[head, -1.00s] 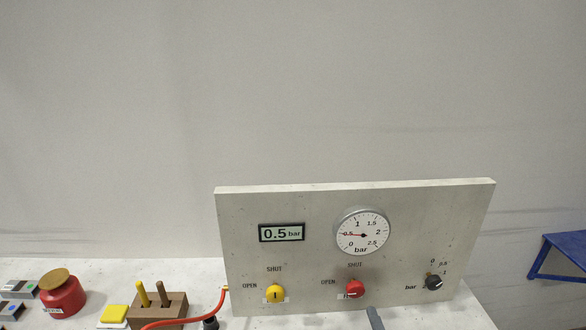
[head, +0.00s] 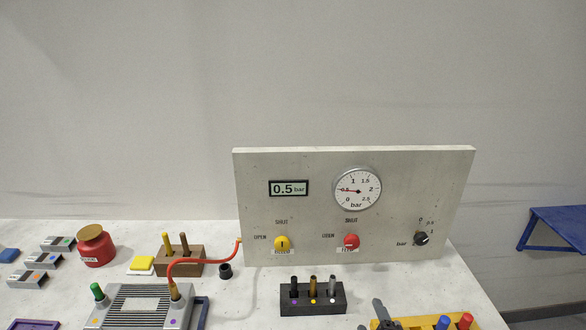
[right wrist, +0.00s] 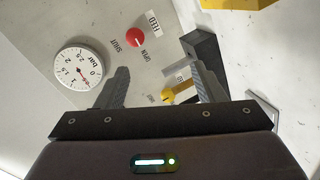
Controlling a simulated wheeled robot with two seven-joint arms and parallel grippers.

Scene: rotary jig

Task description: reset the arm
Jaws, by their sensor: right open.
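My right gripper (head: 380,312) shows as grey finger parts at the bottom edge in the head view, in front of the panel and close to a yellow holder. In the right wrist view its two fingers (right wrist: 160,82) are apart with nothing between their tips, and the panel lies beyond them. The panel (head: 300,165) stands upright at the back of the table. My left gripper is out of view.
A grey ribbed fixture (head: 140,318) with a red hose (head: 195,262) stands front left. A black block with pegs (head: 312,303) stands mid-table; the yellow holder (head: 405,323) is right of it. A wooden block (head: 179,261) and red pot (head: 95,246) are left.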

